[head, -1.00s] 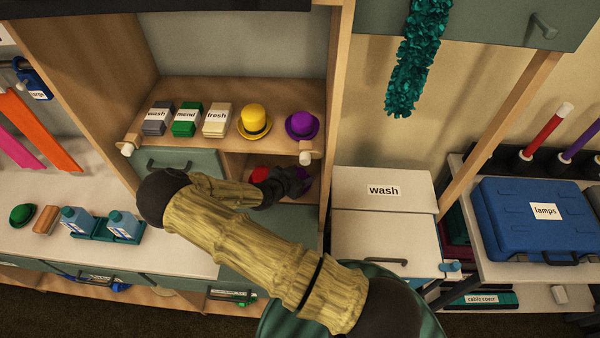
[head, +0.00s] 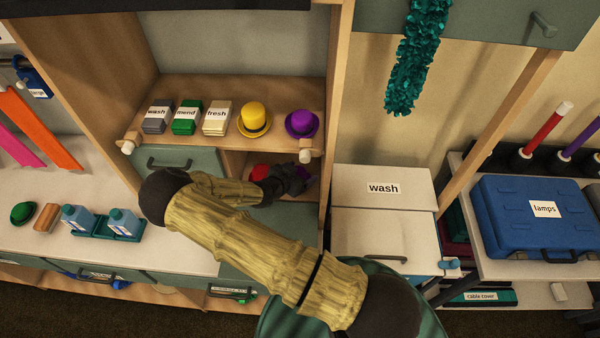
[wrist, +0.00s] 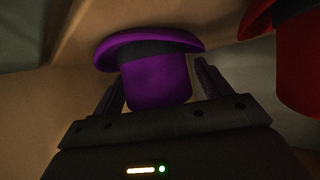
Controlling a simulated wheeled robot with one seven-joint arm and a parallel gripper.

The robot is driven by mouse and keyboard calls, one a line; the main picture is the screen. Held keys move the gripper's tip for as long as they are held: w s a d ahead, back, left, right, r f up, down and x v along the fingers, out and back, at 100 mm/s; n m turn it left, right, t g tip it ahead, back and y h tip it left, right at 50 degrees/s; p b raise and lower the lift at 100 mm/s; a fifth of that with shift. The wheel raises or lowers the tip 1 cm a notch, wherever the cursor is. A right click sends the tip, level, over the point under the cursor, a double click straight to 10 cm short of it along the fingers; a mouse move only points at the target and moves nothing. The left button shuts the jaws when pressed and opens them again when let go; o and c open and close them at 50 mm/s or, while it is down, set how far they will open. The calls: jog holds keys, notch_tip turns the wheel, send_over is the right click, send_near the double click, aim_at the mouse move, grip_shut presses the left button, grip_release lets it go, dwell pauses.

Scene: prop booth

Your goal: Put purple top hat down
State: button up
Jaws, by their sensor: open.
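A purple top hat (wrist: 158,80) with a dark band is between the fingers of my gripper (wrist: 157,88) in the wrist view. Its crown points toward the gripper and its brim is on the far side. The fingers are open, one on each side of the crown; a gap shows on the right. In the head view my gripper (head: 284,180) is inside the lower cubby, under the shelf, and hides most of this hat. Another purple hat (head: 302,123) sits on the shelf above, at the right end.
A red hat (wrist: 298,60) is close on the right in the wrist view. On the shelf (head: 200,87) above stand a yellow hat (head: 254,119) and labelled blocks, "wash", "mend" and "fresh". The cubby is narrow, with a wooden side panel (head: 338,100) on its right.

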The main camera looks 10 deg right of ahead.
jog(key=b+v, duration=0.2)
jog(key=v, duration=1)
jog(key=shift+r, duration=0.1)
